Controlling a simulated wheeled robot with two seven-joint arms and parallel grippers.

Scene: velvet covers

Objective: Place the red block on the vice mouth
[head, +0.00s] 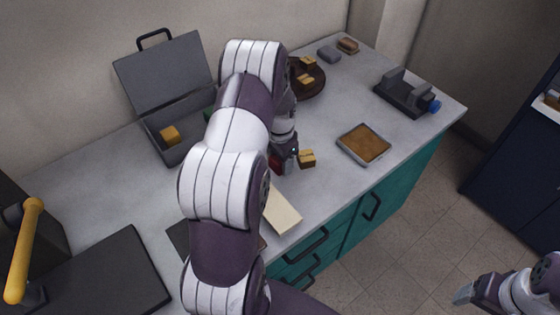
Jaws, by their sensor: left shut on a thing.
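The red block (275,162) shows as a small red patch at my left gripper (283,166), beside a yellow block. My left gripper is shut on the red block; the arm hides most of this grip. The dark grey vice (408,98) with a blue knob stands at the right end of the counter, with a gap between its upright jaws. My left gripper is well to the left of the vice. My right gripper (464,294) is at the lower right, away from the counter; its finger opening cannot be made out.
A tray with a brown surface (364,144) lies between my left gripper and the vice. A yellow block (307,158) sits close to the gripper. An open grey toolbox (165,90), a round brown dish (316,90) and a pale board (281,211) are also on the counter.

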